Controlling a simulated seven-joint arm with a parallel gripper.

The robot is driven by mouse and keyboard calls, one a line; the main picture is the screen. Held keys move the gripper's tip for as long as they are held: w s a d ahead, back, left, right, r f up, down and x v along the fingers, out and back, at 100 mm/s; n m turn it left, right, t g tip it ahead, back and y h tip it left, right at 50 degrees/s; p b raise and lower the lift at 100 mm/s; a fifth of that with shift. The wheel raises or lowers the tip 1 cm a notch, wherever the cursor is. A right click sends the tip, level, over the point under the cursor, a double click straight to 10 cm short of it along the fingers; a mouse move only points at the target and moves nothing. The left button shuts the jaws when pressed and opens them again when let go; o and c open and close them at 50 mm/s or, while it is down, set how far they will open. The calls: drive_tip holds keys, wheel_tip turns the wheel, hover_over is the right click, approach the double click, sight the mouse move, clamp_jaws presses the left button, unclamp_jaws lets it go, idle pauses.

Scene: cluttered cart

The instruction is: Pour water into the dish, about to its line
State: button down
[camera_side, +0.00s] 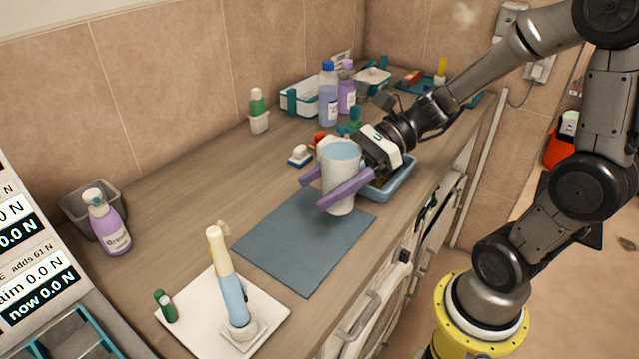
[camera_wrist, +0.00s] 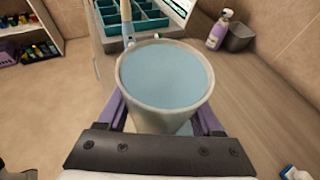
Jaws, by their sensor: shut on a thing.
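A white cup (camera_side: 340,182) is held upright between the purple fingers of my gripper (camera_side: 316,193), over the far part of the blue-grey mat (camera_side: 300,245). I cannot tell whether its base touches the mat. In the wrist view the cup (camera_wrist: 165,122) holds light-blue water (camera_wrist: 165,76) with a level surface close to the rim. The fingers of my gripper (camera_wrist: 163,112) close on both sides of it. A shallow blue tray (camera_side: 408,172) sits behind my gripper, partly hidden, with something yellowish inside; it may be the dish. No fill line is visible.
A white board (camera_side: 268,310) with an upright blue-and-cream tool (camera_side: 230,285) lies at the near left. A purple bottle (camera_side: 108,225) and grey bin (camera_side: 75,205) stand at left. Bottles (camera_side: 328,95) and a white-teal bin (camera_side: 298,97) line the back. The counter's left middle is clear.

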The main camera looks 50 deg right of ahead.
drive_tip(key=c, duration=0.8)
unclamp_jaws()
drive_tip(key=shift+w, duration=0.1)
drive_tip(key=c, duration=2.4)
unclamp_jaws()
drive_tip(key=w+d+f+m+t+h, duration=0.2)
drive_tip(key=w+d+m+t+h, duration=0.15)
drive_tip(key=w+d+m, duration=0.2)
drive_tip(key=c, duration=1.6)
unclamp_jaws()
drive_tip(key=d+f+m+t+h, duration=0.1)
drive_tip(key=d+f+h, duration=0.1)
drive_tip(key=d, duration=0.2)
drive_tip(key=d+f+m+t+h, duration=0.1)
drive_tip(key=d+f+m+h, duration=0.1)
drive_tip(key=d, duration=0.2)
drive_tip(key=d+f+m+t+h, duration=0.1)
drive_tip(key=d+f+m+h, duration=0.1)
drive_tip(key=d+h, duration=0.1)
drive_tip(key=shift+d+f+m+t, duration=0.25)
drive_tip(key=shift+d+f+t, duration=0.1)
drive_tip(key=shift+d, duration=0.25)
drive_tip(key=c, duration=1.6)
unclamp_jaws()
